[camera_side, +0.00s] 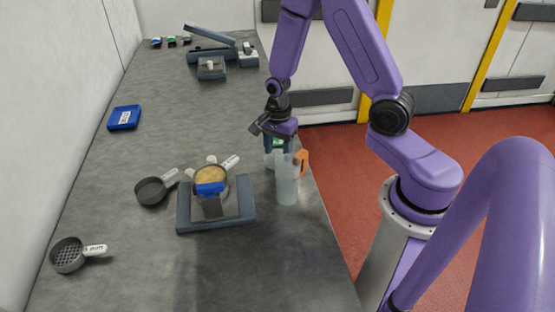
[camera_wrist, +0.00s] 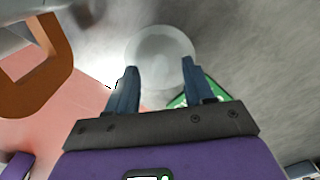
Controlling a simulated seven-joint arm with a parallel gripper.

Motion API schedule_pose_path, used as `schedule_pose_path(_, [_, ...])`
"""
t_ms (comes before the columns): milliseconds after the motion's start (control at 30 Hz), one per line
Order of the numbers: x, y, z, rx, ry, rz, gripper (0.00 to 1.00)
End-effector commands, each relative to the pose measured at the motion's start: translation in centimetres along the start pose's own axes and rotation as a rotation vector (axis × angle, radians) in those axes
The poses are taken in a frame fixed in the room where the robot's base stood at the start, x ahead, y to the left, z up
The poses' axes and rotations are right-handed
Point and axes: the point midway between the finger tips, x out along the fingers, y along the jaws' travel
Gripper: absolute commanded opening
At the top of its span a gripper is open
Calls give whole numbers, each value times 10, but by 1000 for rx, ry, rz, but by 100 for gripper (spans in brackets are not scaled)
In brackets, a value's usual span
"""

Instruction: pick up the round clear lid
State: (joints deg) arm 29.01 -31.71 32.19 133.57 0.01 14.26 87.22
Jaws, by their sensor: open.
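The round clear lid (camera_wrist: 160,48) shows in the wrist view as a pale, see-through disc just beyond and between my fingertips. My gripper (camera_wrist: 161,82) is open, with one dark finger on each side and nothing held between them. In the side view my gripper (camera_side: 276,150) points down at the right edge of the counter, just behind the clear jug. There the lid is mostly hidden by the gripper and the jug, and I cannot make out its outline.
A clear jug (camera_side: 287,185) with an orange handle (camera_wrist: 38,66) stands close by. A green item (camera_wrist: 203,92) lies beside the lid. A grey stand (camera_side: 244,209) holds a filled pan (camera_side: 210,176). Dark strainers (camera_side: 151,191) and a blue tray (camera_side: 124,117) lie left.

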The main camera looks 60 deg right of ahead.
Motion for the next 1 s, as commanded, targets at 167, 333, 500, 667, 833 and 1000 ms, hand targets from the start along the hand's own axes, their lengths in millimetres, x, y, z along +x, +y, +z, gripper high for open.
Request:
schedule_pose_path(167, [5,0,0,0,0,0,52])
schedule_pose_path(333, [5,0,0,0,0,-1,52])
schedule_pose_path(500, [5,0,0,0,0,-1,0])
schedule_pose_path(667, [5,0,0,0,0,-1,0])
schedule_pose_path(833, [4,0,0,0,0,-1,0])
schedule_pose_path(1000, [-2,-1,0,0,0,-3,0])
